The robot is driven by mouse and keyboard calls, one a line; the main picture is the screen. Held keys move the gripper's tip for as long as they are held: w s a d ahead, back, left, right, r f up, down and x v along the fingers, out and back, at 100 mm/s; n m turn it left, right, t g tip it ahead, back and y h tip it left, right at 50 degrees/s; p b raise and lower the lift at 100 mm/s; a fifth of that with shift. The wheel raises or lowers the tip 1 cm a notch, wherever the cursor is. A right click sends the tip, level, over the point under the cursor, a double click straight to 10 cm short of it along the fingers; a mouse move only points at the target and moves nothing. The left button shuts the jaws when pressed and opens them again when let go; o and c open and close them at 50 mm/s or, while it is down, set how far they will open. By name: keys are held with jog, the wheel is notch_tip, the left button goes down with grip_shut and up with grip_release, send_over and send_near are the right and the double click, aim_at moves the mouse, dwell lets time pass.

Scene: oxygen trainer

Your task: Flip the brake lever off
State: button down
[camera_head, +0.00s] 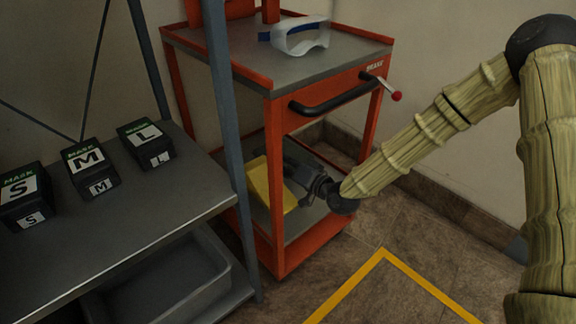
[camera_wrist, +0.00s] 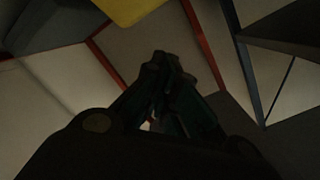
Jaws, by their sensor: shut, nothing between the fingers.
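The brake lever (camera_head: 381,86) is a silvery rod with a red knob (camera_head: 396,96) on the right front corner of an orange cart (camera_head: 377,125). It slants down to the right, beside the "BRAKE" label (camera_head: 375,66). My gripper (camera_head: 292,178) reaches into the cart's lower space, well below and left of the lever, near a yellow object. In the wrist view my gripper (camera_wrist: 160,62) is dark, with its fingertips together and nothing held. The lever does not show in the wrist view.
The cart's black handle (camera_head: 333,100) crosses its front above my arm. A yellow object (camera_head: 262,183) is on the cart's lower shelf. A visor-like item (camera_head: 300,36) lies on top. A grey shelf (camera_head: 215,188) with mask boxes stands left. Floor is open in front.

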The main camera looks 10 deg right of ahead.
notch_tip(320, 180, up, 13)
jog(key=d+m+t+y+p, duration=0.2)
jog(key=m+y+p, duration=0.4)
jog(key=m+p, duration=0.6)
jog(key=m+t, duration=0.1)
jog(key=m, duration=0.7)
jog(key=shift+s+d+m+t+p, duration=0.2)
jog(key=shift+s+m+t+p, duration=0.15)
jog(key=shift+s+m+t, duration=0.05)
jog(key=shift+d, duration=0.15)
